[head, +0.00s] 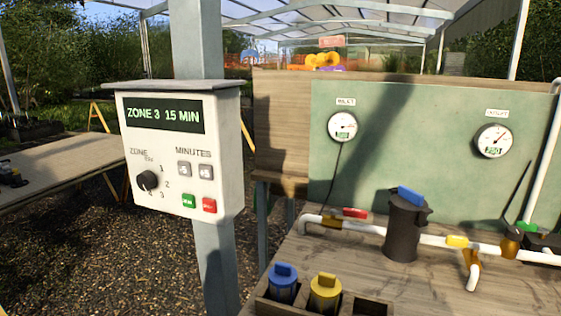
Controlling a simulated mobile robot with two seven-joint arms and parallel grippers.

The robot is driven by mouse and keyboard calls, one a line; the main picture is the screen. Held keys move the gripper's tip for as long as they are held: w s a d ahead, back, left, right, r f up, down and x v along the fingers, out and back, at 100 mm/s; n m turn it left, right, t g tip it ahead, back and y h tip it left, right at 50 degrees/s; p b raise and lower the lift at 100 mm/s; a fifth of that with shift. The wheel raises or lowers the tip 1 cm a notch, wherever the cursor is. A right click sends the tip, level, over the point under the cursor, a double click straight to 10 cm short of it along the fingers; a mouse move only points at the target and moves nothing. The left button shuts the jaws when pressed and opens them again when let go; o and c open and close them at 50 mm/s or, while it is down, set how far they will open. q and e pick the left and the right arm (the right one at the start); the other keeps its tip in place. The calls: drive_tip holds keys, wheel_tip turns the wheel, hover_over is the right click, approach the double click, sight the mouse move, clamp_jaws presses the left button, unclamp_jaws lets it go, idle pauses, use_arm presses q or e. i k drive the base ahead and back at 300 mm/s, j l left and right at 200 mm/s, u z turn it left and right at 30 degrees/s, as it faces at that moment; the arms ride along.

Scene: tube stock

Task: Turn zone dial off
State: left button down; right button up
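The zone dial (147,182) is a round black knob at the lower left of a white control box (185,150) on a grey post. Marks 1, 2 and 3 show around its right side; the word above it is too small to read surely. The dial's pointer direction is hard to tell. The display (164,115) reads "ZONE 3 15 MIN". Grey minutes buttons (184,170), a green button (188,201) and a red button (209,205) sit right of the dial. Neither of my grippers is in view.
A wooden bench (330,262) at right carries white pipes, a black filter canister (402,228) with a blue top, and a tray holding blue and yellow capped containers. Two gauges (342,126) hang on a green panel. Another table (60,165) stands at left. Space before the box looks clear.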

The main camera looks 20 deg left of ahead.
sight(146, 180)
drive_tip(key=u, duration=1.3)
